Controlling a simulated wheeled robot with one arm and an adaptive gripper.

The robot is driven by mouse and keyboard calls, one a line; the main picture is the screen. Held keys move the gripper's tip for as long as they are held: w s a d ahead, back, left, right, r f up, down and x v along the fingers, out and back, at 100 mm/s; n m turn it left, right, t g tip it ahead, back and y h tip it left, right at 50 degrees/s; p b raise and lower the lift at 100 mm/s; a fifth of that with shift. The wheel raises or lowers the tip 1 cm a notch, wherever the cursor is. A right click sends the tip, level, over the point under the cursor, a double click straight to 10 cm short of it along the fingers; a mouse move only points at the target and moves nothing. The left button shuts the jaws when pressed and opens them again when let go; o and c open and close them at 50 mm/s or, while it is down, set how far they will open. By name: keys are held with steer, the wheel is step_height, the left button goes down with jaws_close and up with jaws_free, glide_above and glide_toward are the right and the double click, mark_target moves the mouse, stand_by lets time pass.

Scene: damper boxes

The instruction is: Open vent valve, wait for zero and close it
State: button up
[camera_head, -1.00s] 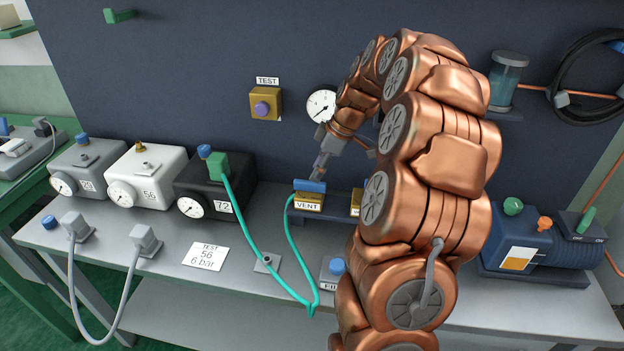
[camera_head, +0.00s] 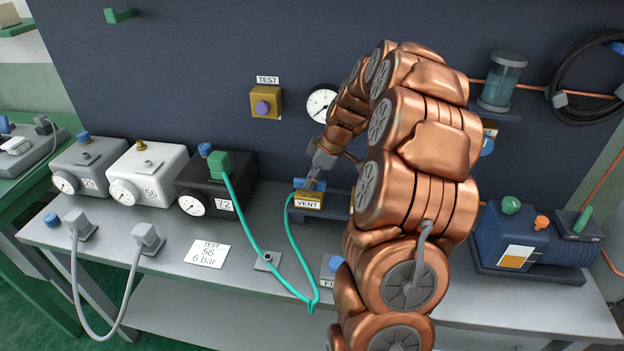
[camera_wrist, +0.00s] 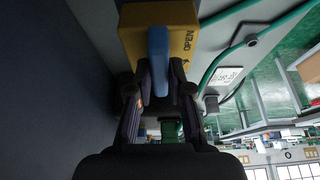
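The vent valve (camera_head: 308,200) is a yellow block labelled VENT on a dark bracket at the wall. Its blue handle (camera_head: 300,184) lies across the top, partly hidden by my gripper (camera_head: 314,182). In the wrist view the blue handle (camera_wrist: 158,50) stands between the two fingers of my gripper (camera_wrist: 160,75), over the yellow block (camera_wrist: 128,38) with the word OPEN on it. The fingers are very close on both sides; whether they touch it is unclear. A round white gauge (camera_head: 321,104) hangs on the wall above; its reading is too small to tell.
Grey, white and black damper boxes (camera_head: 217,186) stand at the left of the bench. A green hose (camera_head: 252,232) runs from the black box towards the vent valve. A blue pump (camera_head: 535,240) stands at right.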

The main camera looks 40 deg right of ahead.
jaws_close()
steer(key=shift+f+m+b, duration=0.1)
steer(key=shift+m+b, duration=0.3)
steer(key=shift+b, duration=0.1)
steer(key=shift+f+m+t+h+b, duration=0.1)
steer(key=shift+m+t+h+b, duration=0.25)
steer(key=shift+m+b, duration=0.65)
steer(key=m+h+b, duration=0.1)
steer(key=m, duration=0.1)
steer(key=m+h+b, duration=0.1)
steer(key=m+b, duration=0.1)
steer(key=shift+s+a+t, duration=0.1)
steer(key=shift+t, duration=0.15)
steer(key=m+h, duration=0.1)
steer(key=m, duration=0.2)
steer(key=m+h+b, duration=0.1)
steer(key=m, duration=0.1)
steer(key=shift+a+r+m+b, duration=0.1)
steer(key=shift+r+m+b, duration=0.1)
steer(key=shift+m+b, duration=0.15)
steer(key=m+h, duration=0.1)
steer(key=m, duration=0.1)
steer(key=m+g, duration=0.1)
steer(key=m, duration=0.2)
steer(key=shift+a+m+g+h, duration=0.1)
steer(key=shift+m+g+h, duration=0.15)
steer(key=shift+g+h, duration=0.1)
steer(key=o, duration=0.5)
jaws_free()
